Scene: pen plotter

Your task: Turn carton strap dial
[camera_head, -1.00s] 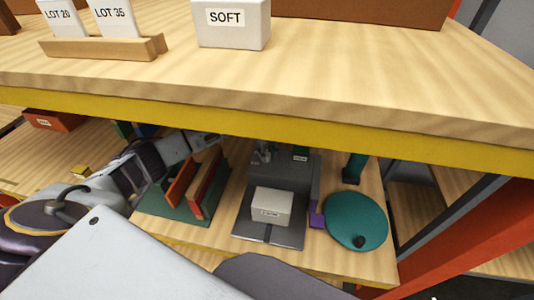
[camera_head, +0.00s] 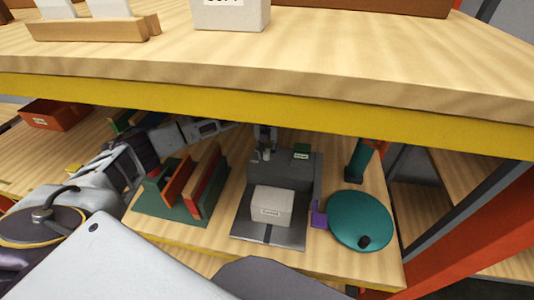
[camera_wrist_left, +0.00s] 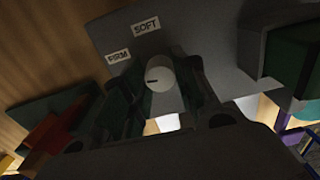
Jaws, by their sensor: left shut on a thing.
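The carton strap dial (camera_wrist_left: 159,75) is a small pale round knob with a dark pointer line, on a grey panel with a SOFT label (camera_wrist_left: 146,27) and a FIRM label (camera_wrist_left: 118,58). Its pointer lies toward the left of the picture. My left gripper (camera_wrist_left: 160,88) is shut on the dial, with a dark finger on each side. In the head view my left gripper (camera_head: 262,138) reaches the back of the grey strapping machine (camera_head: 296,172), under the upper shelf; the dial is too small to make out there. A white carton (camera_head: 271,206) sits on the machine's plate. My right gripper is not in view.
The upper shelf's yellow edge (camera_head: 250,108) runs above my left arm. A green rack (camera_head: 165,204) with upright panels stands left of the machine. A purple block (camera_head: 318,215) and a teal turntable (camera_head: 360,222) stand to its right.

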